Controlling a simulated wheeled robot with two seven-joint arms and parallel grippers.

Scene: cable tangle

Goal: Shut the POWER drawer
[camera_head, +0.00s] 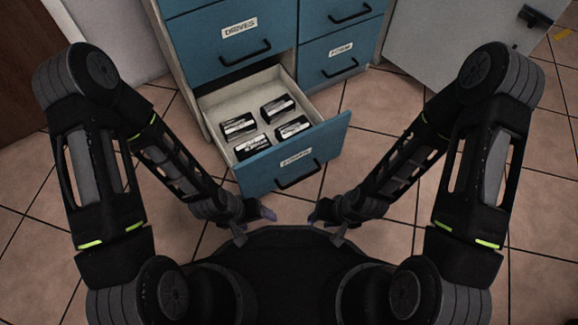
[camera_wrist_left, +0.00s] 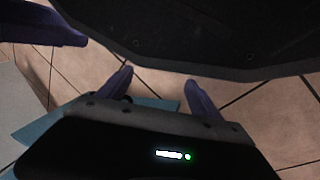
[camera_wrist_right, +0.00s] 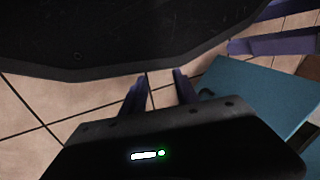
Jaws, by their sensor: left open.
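The POWER drawer (camera_head: 318,143) is the lower left drawer of a blue cabinet, pulled well out toward me. Its label is hard to read. Its front has a black bar handle (camera_head: 298,175). Inside lie several black boxes (camera_head: 278,108) with pale labels. The drawer's blue front also shows in the right wrist view (camera_wrist_right: 262,92). My left gripper (camera_head: 257,222) is open and empty, in front of the drawer's left side, apart from it. My right gripper (camera_head: 325,220) is partly open and empty, near the drawer's right front corner, not visibly touching it.
The DRIVES drawer (camera_head: 215,48) above and the drawer to the right (camera_head: 338,62) are shut. A grey cabinet (camera_head: 450,45) stands at the right. The tiled floor (camera_head: 385,110) right of the drawer is clear. My base lies just below both grippers.

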